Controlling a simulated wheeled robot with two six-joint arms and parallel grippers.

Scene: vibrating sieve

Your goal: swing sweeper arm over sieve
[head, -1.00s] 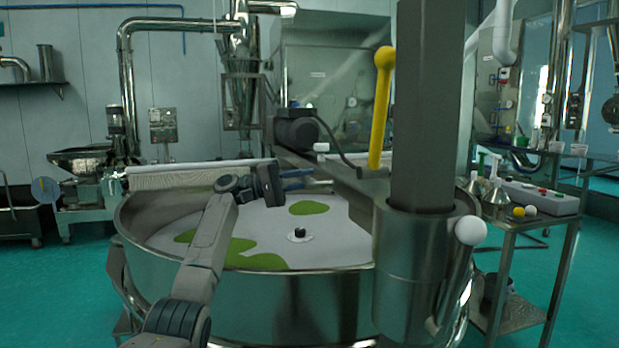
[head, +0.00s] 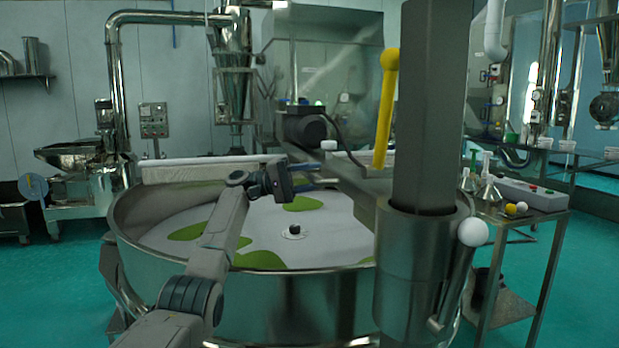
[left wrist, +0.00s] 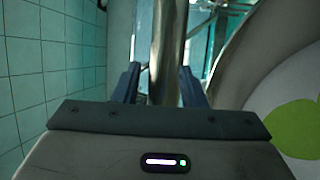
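The sieve (head: 300,305) is a wide steel drum with a white mesh (head: 335,230) and green patches. A grey beam with a dark motor (head: 306,128) reaches from the column (head: 425,110) on the right toward the back rim. A long white bar (head: 205,170) runs along the back rim; it appears to belong to the sweeper. My left gripper (head: 318,176) is at the back of the sieve, beside the beam. In the left wrist view its fingers (left wrist: 160,88) are apart, with a metal bar (left wrist: 166,50) in line with the gap. Contact cannot be told. My right gripper is not in view.
A yellow lever (head: 386,105) stands on the beam, and a white ball knob (head: 472,232) sits on the column housing. A side table (head: 520,222) with funnels and a control box stands right. Open teal floor (head: 50,300) lies left.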

